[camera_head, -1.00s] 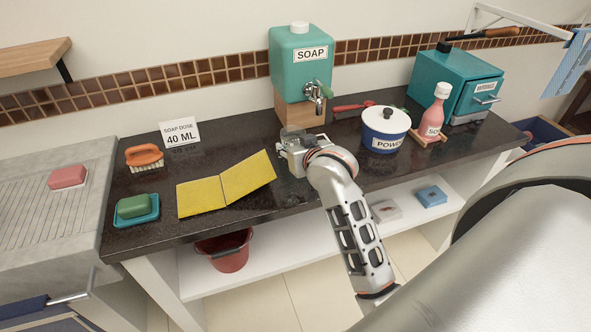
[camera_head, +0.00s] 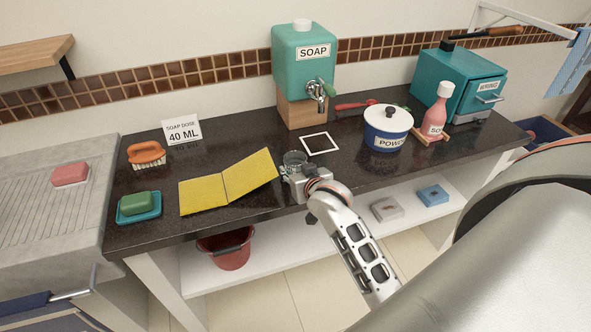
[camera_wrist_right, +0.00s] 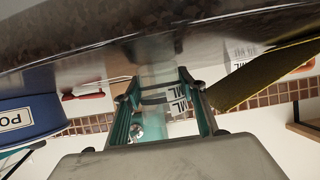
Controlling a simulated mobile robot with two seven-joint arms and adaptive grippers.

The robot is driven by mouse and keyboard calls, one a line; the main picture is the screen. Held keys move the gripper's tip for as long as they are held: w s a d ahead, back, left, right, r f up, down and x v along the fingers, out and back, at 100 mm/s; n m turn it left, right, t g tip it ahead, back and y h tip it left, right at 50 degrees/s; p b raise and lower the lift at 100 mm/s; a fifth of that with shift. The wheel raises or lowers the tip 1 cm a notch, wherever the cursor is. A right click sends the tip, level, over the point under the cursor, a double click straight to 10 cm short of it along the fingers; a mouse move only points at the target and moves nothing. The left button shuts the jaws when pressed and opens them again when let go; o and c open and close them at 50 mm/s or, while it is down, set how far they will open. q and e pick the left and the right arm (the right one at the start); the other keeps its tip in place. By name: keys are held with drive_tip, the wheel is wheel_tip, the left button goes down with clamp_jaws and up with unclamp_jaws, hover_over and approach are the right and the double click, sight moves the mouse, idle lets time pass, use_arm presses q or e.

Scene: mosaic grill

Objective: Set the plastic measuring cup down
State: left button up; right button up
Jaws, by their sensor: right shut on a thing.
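The clear plastic measuring cup (camera_head: 294,159) is by the front of the dark counter, just right of the yellow folded cloth. My right gripper (camera_head: 295,172) is shut on it. In the right wrist view the see-through cup (camera_wrist_right: 160,78) stands between the two green-edged fingers (camera_wrist_right: 163,108), with part of an "ML" marking showing. That view is upside down, with the counter at the top. I cannot tell whether the cup's base touches the counter. My left gripper is not in view.
The soap dispenser (camera_head: 303,62) stands behind, with a white-outlined square (camera_head: 319,143) on the counter before it. The yellow cloth (camera_head: 228,184) is close on the left. The blue powder pot (camera_head: 387,128) and pink bottle (camera_head: 437,112) are right. The counter's front edge is near.

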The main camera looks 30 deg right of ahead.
drive_tip(key=shift+f, duration=0.1)
drive_tip(key=o, duration=1.1)
drive_tip(key=shift+s+r, duration=0.2)
drive_tip(key=v, duration=1.1)
drive_tip(key=shift+s+a+r, duration=0.1)
drive_tip(key=shift+s, duration=0.2)
